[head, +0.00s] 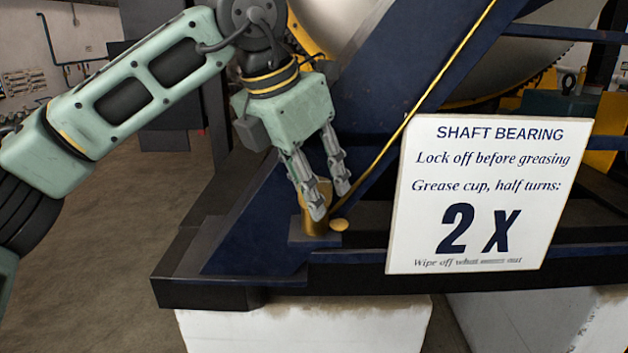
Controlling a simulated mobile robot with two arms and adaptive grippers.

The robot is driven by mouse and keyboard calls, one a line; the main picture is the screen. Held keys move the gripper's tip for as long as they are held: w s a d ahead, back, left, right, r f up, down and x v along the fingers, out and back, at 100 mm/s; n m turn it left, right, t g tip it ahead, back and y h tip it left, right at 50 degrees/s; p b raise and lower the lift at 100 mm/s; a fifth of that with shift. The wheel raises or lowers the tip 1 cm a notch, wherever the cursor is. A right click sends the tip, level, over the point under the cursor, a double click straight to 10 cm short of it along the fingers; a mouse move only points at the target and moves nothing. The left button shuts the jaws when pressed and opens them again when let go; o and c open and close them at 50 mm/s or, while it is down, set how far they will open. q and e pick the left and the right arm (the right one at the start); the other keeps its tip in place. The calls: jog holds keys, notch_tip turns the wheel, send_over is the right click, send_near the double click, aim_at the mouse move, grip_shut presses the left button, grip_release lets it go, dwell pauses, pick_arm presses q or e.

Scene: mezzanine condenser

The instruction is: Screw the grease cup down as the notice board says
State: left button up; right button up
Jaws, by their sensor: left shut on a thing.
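The brass grease cup (314,222) stands upright on a small dark blue block on the frame. My left gripper (331,203) comes down on it from above and is shut on it, its fingers hiding part of the cup. The white notice board (476,196) to the right reads "SHAFT BEARING", "Lock off before greasing", "Grease cup, half turns: 2 X". Its bottom line begins "Wipe off what" and is partly smudged. My right gripper is not in view.
A small tan blob (339,225) lies at the cup's foot. A thin brass pipe (428,98) runs up along a slanted blue beam (385,75) close to the gripper. The dark frame rests on white blocks (305,326). Open floor (100,240) lies to the left.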

pick_arm(q)
jog(key=shift+w+a+r, duration=0.1)
jog(key=shift+r, duration=0.1)
dwell(0.3)
jog(key=o, duration=0.8)
jog(key=shift+o, duration=1.4)
jog(key=shift+a, duration=0.15)
jog(key=shift+f, duration=0.1)
jog(key=shift+f, duration=0.1)
